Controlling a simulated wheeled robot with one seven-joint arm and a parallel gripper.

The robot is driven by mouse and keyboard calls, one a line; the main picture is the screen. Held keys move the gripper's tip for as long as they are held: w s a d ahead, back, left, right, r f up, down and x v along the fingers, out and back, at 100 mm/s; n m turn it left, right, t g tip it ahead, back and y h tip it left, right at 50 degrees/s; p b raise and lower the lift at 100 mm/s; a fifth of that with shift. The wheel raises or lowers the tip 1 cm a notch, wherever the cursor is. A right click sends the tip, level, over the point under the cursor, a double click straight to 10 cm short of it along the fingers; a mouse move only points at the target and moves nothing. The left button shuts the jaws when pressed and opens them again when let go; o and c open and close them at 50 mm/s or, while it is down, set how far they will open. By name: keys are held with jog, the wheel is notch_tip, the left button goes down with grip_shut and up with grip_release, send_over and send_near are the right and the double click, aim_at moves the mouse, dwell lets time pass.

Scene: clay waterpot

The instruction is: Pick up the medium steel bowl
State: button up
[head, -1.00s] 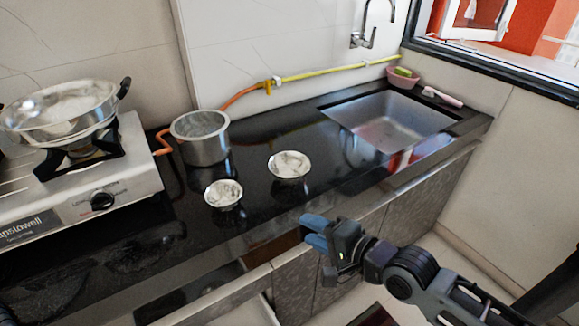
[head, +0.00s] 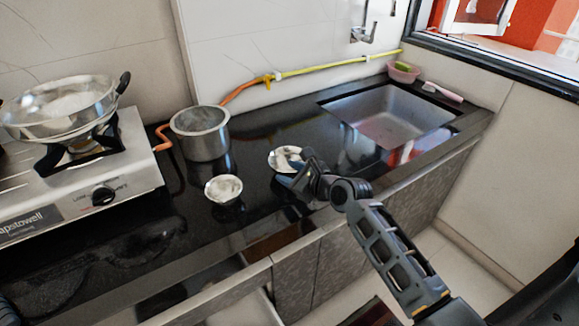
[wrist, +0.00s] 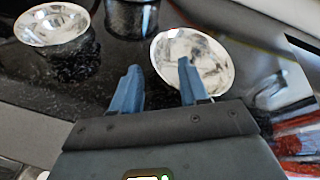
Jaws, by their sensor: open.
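Two small round steel bowls stand on the black counter. The larger, right one, which I take as the medium steel bowl (head: 279,157), is partly hidden by my gripper (head: 287,179) in the head view. In the wrist view the same bowl (wrist: 208,62) lies just beyond the fingers. My gripper (wrist: 157,68) is open and empty there; its right finger overlaps the bowl and its left finger is left of the bowl's rim. I cannot tell whether they touch. The smaller bowl (head: 223,187) stands to the left and also shows in the wrist view (wrist: 52,24).
A steel pot (head: 201,135) stands behind the bowls. A stove (head: 110,175) with a large steel pan (head: 62,105) is at the left. The sink (head: 390,115) is at the right. Orange and yellow hose runs along the wall. The counter's front edge lies below my gripper.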

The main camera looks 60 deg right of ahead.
aim_at(278, 171)
jog(key=shift+x, duration=2.9)
grip_shut()
